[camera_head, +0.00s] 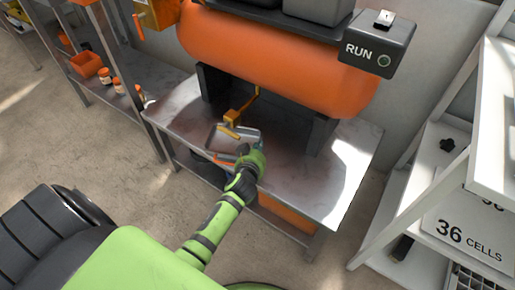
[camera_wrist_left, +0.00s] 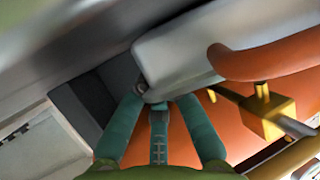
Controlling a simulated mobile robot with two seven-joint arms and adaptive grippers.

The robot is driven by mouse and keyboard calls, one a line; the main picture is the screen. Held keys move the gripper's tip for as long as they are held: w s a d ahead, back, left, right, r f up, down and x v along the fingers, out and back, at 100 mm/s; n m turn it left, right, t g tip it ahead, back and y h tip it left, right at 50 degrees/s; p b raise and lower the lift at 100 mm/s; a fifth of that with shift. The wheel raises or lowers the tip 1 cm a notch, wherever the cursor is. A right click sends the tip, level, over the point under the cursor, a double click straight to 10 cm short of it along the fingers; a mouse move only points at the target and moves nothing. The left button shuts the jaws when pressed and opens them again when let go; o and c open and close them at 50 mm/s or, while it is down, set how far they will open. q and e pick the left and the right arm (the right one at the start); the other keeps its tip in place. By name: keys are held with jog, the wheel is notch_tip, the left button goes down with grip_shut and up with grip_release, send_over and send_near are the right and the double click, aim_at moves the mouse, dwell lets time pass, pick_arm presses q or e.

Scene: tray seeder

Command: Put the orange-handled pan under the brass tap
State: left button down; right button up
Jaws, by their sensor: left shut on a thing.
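The grey metal pan (camera_head: 212,138) is at the bench's front edge, below the orange tank. Its orange handle (camera_head: 224,158) points to the left front. My left gripper (camera_head: 251,154) is shut on the pan's right side. In the left wrist view, its teal fingers (camera_wrist_left: 158,110) close on the edge of the grey pan (camera_wrist_left: 180,52), with the orange handle (camera_wrist_left: 265,60) beside them. The brass tap (camera_head: 232,117) hangs from the tank, its lower end overlapping the pan's far part in the head view. The tap also shows in the left wrist view (camera_wrist_left: 268,112). I cannot tell whether the pan touches the bench. My right gripper is not in view.
The metal bench (camera_head: 320,185) is clear to the right. The orange tank (camera_head: 270,65) stands on dark supports above it. A run switch box (camera_head: 378,42) is at upper right. A shelf with an orange bin (camera_head: 86,66) and jars is at left; a white rack (camera_head: 440,170) is at right.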

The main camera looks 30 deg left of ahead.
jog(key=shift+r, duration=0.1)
pick_arm(q)
jog(key=c, duration=1.4)
grip_release()
jog(key=shift+f, duration=0.1)
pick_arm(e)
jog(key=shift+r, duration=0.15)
pick_arm(q)
jog(key=shift+s+d+r, duration=0.1)
jog(key=shift+s+r, duration=0.1)
jog(key=shift+r, duration=0.05)
jog(key=p+v, duration=0.3)
jog(key=v, duration=0.8)
jog(key=s+d+f+m+g+h, duration=0.2)
jog(key=s+d+f+g, duration=0.1)
jog(key=s+f+g, duration=0.2)
jog(key=s+d+f+m+g+h, duration=0.2)
jog(key=s+f+g, duration=0.3)
jog(key=s+f, duration=0.3)
jog(key=s+d+m, duration=0.1)
jog(key=s, duration=0.3)
jog(key=shift+s+d+f+m, duration=0.15)
jog(key=shift+s+f+m, duration=0.1)
jog(key=shift+f+m, duration=0.1)
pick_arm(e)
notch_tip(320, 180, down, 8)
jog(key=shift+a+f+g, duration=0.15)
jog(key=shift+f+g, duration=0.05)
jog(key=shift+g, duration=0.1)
